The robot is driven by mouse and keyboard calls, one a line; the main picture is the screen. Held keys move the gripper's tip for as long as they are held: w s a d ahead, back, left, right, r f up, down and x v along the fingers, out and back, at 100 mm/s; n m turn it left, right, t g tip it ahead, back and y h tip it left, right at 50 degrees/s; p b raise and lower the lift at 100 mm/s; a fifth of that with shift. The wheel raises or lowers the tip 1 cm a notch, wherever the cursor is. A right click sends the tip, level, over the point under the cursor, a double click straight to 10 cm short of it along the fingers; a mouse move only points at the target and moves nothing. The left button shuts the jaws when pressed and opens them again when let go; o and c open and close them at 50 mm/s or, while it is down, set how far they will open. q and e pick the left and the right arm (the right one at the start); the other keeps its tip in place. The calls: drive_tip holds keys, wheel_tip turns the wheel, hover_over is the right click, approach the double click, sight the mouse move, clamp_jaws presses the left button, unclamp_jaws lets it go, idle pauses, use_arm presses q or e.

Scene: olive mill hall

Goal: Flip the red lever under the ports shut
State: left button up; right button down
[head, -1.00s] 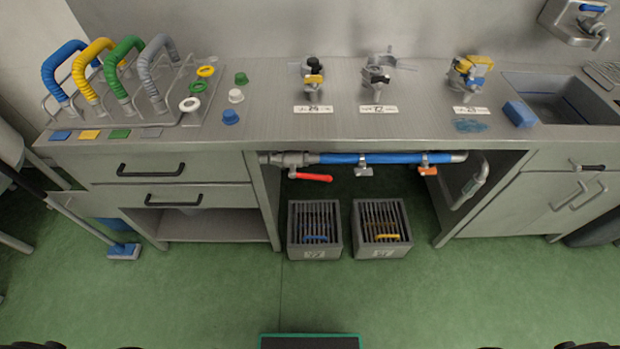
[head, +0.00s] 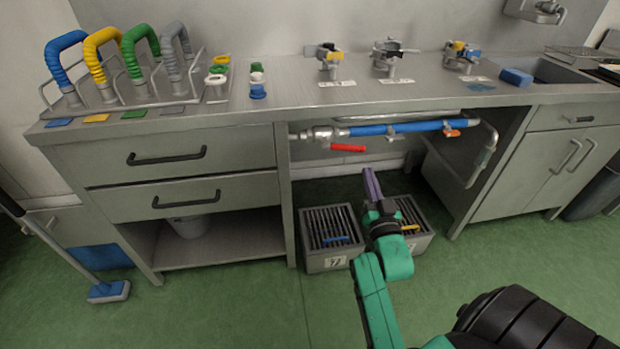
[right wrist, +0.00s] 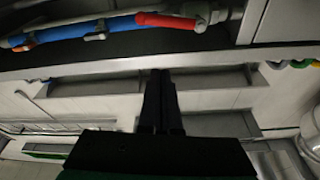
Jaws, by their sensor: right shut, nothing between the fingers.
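The red lever (head: 348,148) hangs just below the pipe under the counter, beside the metal valve body (head: 322,133). It points right, roughly along the pipe. In the right wrist view the red lever (right wrist: 165,19) is at the top, with the blue-sleeved pipe (right wrist: 62,33) to its left. My right gripper (head: 369,175) is shut and empty, its purple fingers pointing up below and slightly right of the lever, apart from it. Its dark closed fingers show in the right wrist view (right wrist: 160,78). My left gripper is out of view.
Two grated boxes stand on the floor, one left (head: 328,262) and one right (head: 425,242) behind my gripper. A drawer cabinet (head: 185,155) bounds the opening on the left. Three tap fittings stand on the counter (head: 290,95). The pipe carries an orange tab (head: 452,133).

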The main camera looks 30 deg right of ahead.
wheel_tip(320, 180, up, 3)
hover_over(358, 150)
drive_tip(key=s+a, duration=0.2)
drive_tip(key=s, duration=0.2)
drive_tip(key=f, duration=0.1)
drive_tip(key=w+f+b, duration=0.1)
drive_tip(key=f, duration=0.1)
drive_tip(key=shift+w+a, duration=0.15)
drive_tip(key=shift+w, duration=0.05)
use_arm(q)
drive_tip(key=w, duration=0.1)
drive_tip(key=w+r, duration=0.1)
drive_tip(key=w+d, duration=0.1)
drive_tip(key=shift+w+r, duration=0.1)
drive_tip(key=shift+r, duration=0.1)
use_arm(e)
drive_tip(key=shift+w+f, duration=0.2)
drive_tip(key=shift+f, duration=0.1)
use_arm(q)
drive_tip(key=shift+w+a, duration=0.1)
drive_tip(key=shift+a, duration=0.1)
use_arm(e)
drive_tip(key=shift+f, duration=0.1)
